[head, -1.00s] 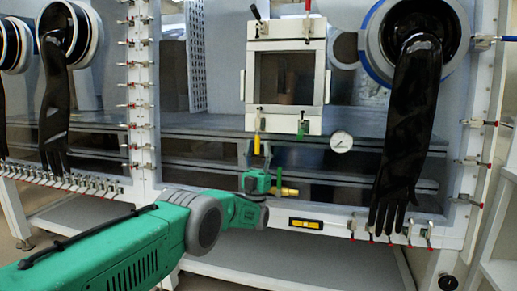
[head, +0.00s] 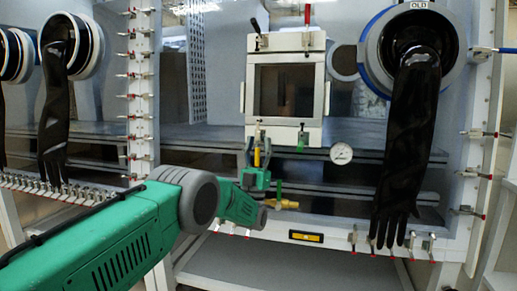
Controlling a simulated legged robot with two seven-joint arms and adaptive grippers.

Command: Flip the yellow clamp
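The yellow clamp (head: 257,158) is at the lower left of the small square door (head: 285,92) in the head view. Its yellow handle hangs downward. My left arm comes in from the lower left, and my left gripper (head: 257,148) points up just below the door frame. Its grey fingers appear spread, one on each side of the yellow handle, with no clear contact. The green wrist below them hides what lies behind it. My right gripper is out of view.
A green-handled clamp (head: 302,138) is at the door's lower right. A brass valve (head: 285,204) sticks out right of my wrist. A round gauge (head: 341,153) and a hanging black glove (head: 408,150) are farther right. Red-tipped clamps line the post (head: 140,100) at left.

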